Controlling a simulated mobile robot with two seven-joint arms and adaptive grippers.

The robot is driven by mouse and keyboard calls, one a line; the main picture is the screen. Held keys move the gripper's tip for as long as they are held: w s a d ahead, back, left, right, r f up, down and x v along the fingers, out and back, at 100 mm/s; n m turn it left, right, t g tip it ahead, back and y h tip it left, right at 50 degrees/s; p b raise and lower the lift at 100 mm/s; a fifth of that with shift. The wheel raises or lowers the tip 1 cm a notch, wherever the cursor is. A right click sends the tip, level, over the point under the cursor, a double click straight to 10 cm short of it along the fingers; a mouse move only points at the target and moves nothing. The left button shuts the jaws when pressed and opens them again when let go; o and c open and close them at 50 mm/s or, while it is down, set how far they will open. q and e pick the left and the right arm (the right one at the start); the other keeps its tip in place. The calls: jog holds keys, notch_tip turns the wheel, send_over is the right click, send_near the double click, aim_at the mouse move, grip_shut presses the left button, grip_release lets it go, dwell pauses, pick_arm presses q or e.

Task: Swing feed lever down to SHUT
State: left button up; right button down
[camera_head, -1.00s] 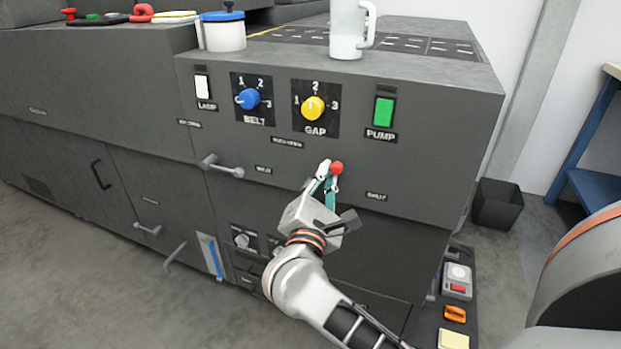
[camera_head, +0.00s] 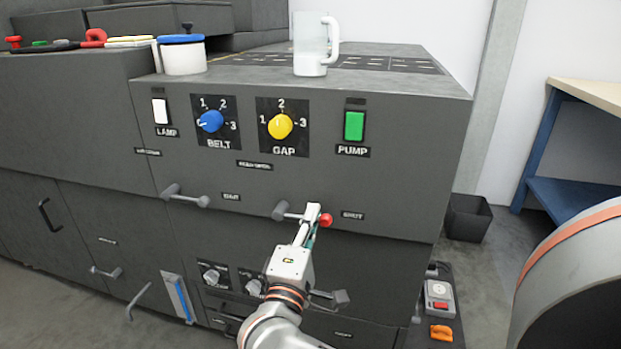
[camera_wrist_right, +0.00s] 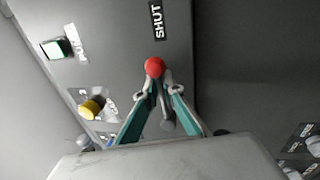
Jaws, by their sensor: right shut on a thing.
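The feed lever (camera_head: 293,213) is a grey bar with a red ball knob (camera_head: 327,220) on the dark machine front. It lies about level, with the knob just left of a small SHUT label (camera_head: 352,215). My right gripper (camera_head: 316,213) is shut on the knob end of the lever. In the right wrist view the red knob (camera_wrist_right: 154,67) sits at the tips of the green-padded fingers, with the SHUT label (camera_wrist_right: 157,20) beyond it. The fingers partly hide the lever. My left gripper is not in view.
Another grey lever (camera_head: 185,196) is to the left on the same front. Above are the blue BELT dial (camera_head: 210,121), yellow GAP dial (camera_head: 280,126) and green PUMP switch (camera_head: 354,126). A dark bin (camera_head: 467,218) stands right of the machine.

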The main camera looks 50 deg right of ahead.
aim_at(316, 166)
jog(key=shift+a+f+m, duration=0.1)
jog(key=shift+f+m, duration=0.15)
jog(key=shift+m, duration=0.15)
jog(key=c, duration=2.4)
grip_release()
jog(key=shift+c, duration=0.2)
notch_tip(316, 166, up, 10)
